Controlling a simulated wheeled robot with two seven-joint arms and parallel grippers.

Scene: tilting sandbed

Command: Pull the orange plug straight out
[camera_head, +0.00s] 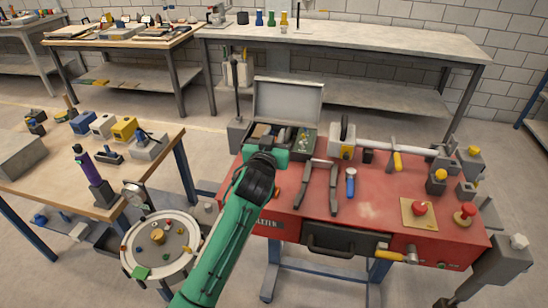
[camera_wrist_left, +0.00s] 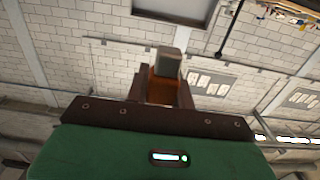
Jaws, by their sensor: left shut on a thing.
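My left gripper (camera_head: 266,158) is at the end of the green arm, over the back left part of the red workbench top. Its fingertips are hidden behind its own wrist in the head view. In the left wrist view the brown fingers (camera_wrist_left: 165,92) are shut on the orange plug (camera_wrist_left: 162,88), whose orange body shows between them. A grey-green block (camera_wrist_left: 168,62) stands at the far end of the orange body. I cannot tell whether this block is part of the plug or a separate piece. My right gripper is in neither view.
The red workbench (camera_head: 375,215) holds an open grey case (camera_head: 288,100), pliers-like tools (camera_head: 318,187), a blue-handled tool (camera_head: 350,183) and a red button on a yellow plate (camera_head: 419,209). A round tray (camera_head: 182,262) stands left of my arm. A wooden table (camera_head: 60,165) is farther left.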

